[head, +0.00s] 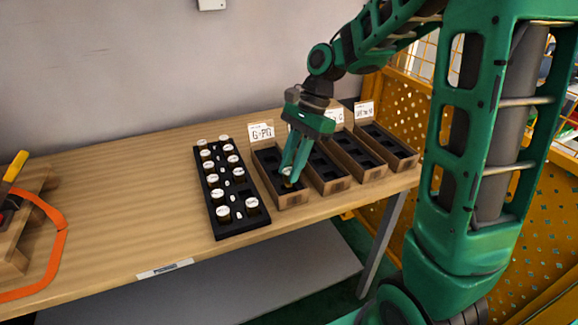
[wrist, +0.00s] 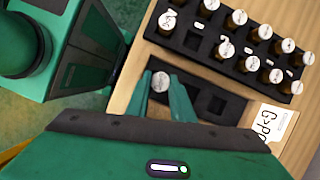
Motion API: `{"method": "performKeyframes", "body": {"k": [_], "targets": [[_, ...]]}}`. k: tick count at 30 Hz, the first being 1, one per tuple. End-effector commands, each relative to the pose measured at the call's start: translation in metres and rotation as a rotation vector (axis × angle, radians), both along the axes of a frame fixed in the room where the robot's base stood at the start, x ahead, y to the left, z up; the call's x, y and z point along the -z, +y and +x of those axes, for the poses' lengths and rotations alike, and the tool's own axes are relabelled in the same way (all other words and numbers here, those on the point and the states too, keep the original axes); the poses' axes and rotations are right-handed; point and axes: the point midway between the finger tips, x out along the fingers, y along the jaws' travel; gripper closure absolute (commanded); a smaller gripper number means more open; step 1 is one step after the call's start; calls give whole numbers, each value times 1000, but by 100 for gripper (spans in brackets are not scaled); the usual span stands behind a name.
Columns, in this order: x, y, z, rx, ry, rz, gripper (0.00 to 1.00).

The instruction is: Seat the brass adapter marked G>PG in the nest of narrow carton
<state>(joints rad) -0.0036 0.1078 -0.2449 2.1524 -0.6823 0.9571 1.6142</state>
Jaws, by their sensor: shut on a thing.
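My gripper (head: 289,180) is over the near end of the left-most narrow carton (head: 291,200), which stands by the G>PG card (head: 261,132). Its fingers (wrist: 161,86) are shut on a brass adapter with a round white top (wrist: 160,81); a bit of brass shows between the tips in the head view (head: 288,184). The top's marking is too small to read. The adapter is at the end nest of the dark insert (wrist: 212,104); I cannot tell whether it is seated or held just above. The other nests seen in this carton look empty.
More narrow cartons (head: 340,184) stand close on the right, with cards behind. The table between is clear.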

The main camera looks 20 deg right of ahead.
Motion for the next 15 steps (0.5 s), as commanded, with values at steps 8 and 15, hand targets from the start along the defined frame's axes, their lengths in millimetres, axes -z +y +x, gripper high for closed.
{"method": "performKeyframes", "body": {"k": [8,15], "targets": [[0,0,0,0,0,0,100],[4,0,0,1,0,0,100]]}}
